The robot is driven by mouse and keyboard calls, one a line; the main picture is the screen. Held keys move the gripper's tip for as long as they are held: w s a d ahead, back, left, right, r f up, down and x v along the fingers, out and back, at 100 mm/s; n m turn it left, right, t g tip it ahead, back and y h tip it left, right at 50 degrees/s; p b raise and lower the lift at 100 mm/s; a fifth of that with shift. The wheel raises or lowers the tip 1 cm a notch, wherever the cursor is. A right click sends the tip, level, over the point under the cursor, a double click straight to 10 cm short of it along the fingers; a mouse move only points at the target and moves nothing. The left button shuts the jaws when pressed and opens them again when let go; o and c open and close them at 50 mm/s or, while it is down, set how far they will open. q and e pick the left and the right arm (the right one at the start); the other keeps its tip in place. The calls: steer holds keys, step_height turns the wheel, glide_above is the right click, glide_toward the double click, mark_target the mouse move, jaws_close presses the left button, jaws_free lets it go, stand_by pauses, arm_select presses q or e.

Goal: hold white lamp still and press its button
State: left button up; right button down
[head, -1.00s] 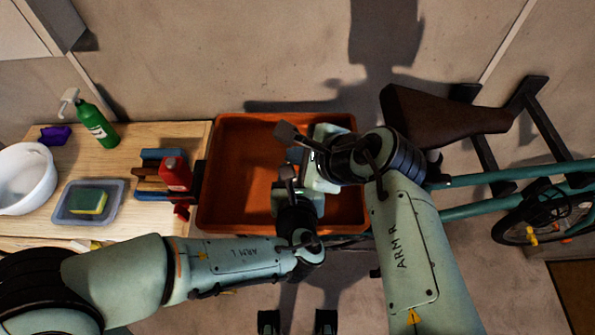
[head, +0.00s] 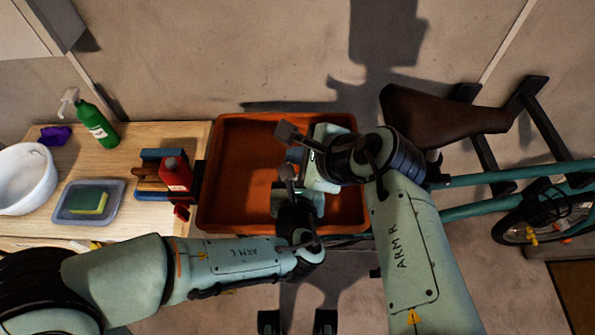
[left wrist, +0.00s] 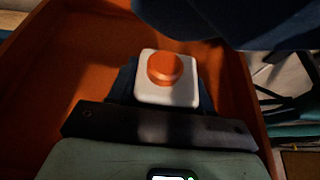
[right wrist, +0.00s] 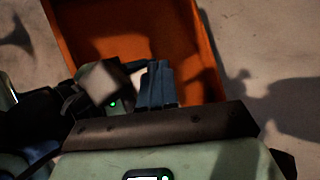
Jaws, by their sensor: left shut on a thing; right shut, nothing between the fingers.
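The white lamp (left wrist: 167,96) is a small white block with a round orange button (left wrist: 165,67) on top, seen in the left wrist view. My left gripper (left wrist: 167,88) is shut on it, one dark finger on each side. In the head view the lamp is hidden behind my left gripper (head: 296,200) and right gripper (head: 298,156), which are close together. My right gripper is shut and empty; its blue fingers (right wrist: 157,84) sit together in the right wrist view. A dark blue shape, likely those fingers, shows above and right of the button, apart from it in the picture.
Both grippers are over an orange tub (head: 233,120). A bicycle (head: 470,180) stands on the right.

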steer(key=shift+f, duration=0.15)
stand_by(0.5)
steer(key=shift+f, duration=0.3)
steer(key=shift+f, duration=0.45)
stand_by(0.6)
steer(key=shift+r, duration=0.9)
step_height(320, 180, up, 6)
stand_by(0.5)
